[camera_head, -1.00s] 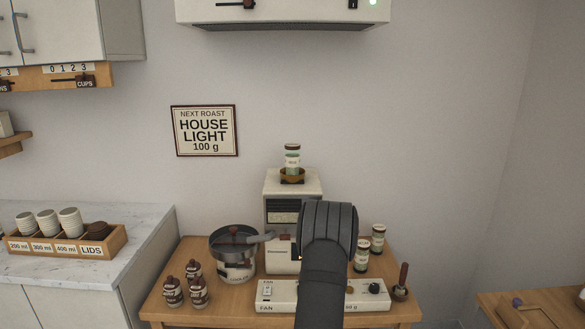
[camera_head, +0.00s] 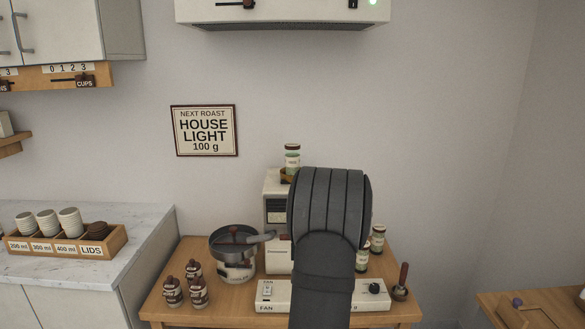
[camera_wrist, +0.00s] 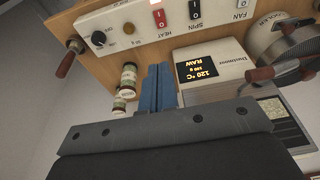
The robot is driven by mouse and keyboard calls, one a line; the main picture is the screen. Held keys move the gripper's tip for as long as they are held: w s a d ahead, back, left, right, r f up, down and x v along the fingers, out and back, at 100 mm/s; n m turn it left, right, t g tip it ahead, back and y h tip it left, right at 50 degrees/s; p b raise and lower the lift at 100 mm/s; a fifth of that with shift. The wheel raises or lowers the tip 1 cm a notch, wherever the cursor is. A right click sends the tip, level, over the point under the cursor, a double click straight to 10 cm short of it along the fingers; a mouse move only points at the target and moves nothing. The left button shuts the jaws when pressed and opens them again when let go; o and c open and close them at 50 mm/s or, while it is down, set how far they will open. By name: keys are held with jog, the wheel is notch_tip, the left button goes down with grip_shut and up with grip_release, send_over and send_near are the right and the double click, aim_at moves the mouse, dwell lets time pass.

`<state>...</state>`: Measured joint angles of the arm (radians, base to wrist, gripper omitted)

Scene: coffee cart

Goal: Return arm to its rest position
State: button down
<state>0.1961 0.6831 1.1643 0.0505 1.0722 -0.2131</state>
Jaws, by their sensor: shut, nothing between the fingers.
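My gripper (camera_wrist: 158,82) shows in the wrist view as two blue fingers pressed together, with nothing between them. In the head view my dark arm stands in front of the roaster and hides the gripper. The white roaster (camera_head: 276,236) is on the wooden cart with a jar (camera_head: 292,157) on its top. In the wrist view the roaster display (camera_wrist: 197,66) reads 120 °C and RAW, to the right of the fingers. Its rows of details are upside down there.
The control panel (camera_head: 275,296) lies in front. Two jars (camera_head: 378,239) and a brown-handled tool (camera_head: 402,282) stand right.

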jog(key=s+v, duration=0.1)
jog(key=v, duration=0.6)
jog(key=shift+s+t, duration=0.3)
jog(key=shift+s, duration=0.15)
jog(key=shift+a+r, duration=0.1)
jog(key=shift+r, duration=0.05)
jog(key=c, duration=1.6)
grip_release()
jog(key=shift+f, duration=0.2)
jog(key=o, duration=1.4)
jog(key=f+t, duration=0.1)
jog(key=w+a+f+t, duration=0.1)
jog(key=f, duration=0.1)
jog(key=a+f+t, duration=0.1)
jog(key=f, duration=0.1)
jog(key=shift+w+a+f+h, duration=0.1)
jog(key=shift+w+a+h, duration=0.15)
jog(key=shift+w+h, duration=0.05)
jog(key=shift+o, duration=1)
jog(key=shift+s+a+f+t, duration=0.1)
jog(key=shift+a+f+t, duration=0.75)
jog(key=shift+f+t, duration=0.25)
jog(key=s+a+f+t, duration=0.1)
jog(key=s+a+t, duration=0.5)
jog(key=x, duration=0.9)
jog(key=shift+w+f, duration=0.25)
jog(key=shift+f, duration=0.05)
jog(key=shift+a, duration=0.1)
